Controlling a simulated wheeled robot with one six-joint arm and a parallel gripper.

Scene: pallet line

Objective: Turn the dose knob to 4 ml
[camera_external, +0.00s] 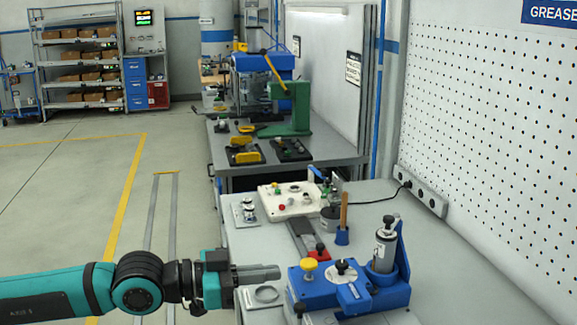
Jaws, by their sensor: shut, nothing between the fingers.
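A blue dosing unit (325,292) stands on the grey bench at the lower right. It has a yellow knob (309,266) on top at its left. A round dial with a dark centre (342,268) sits to the right of that knob. Which of these is the dose knob, and any scale marks, I cannot tell at this size. An upright silver cylinder (384,250) stands at the unit's right side. My gripper (277,272) points right, shut and empty, just left of the unit. It appears apart from the yellow knob.
A white control box (291,203) and a small blue holder with a wooden handle (342,228) stand behind the unit. A pegboard wall (490,140) bounds the right side.

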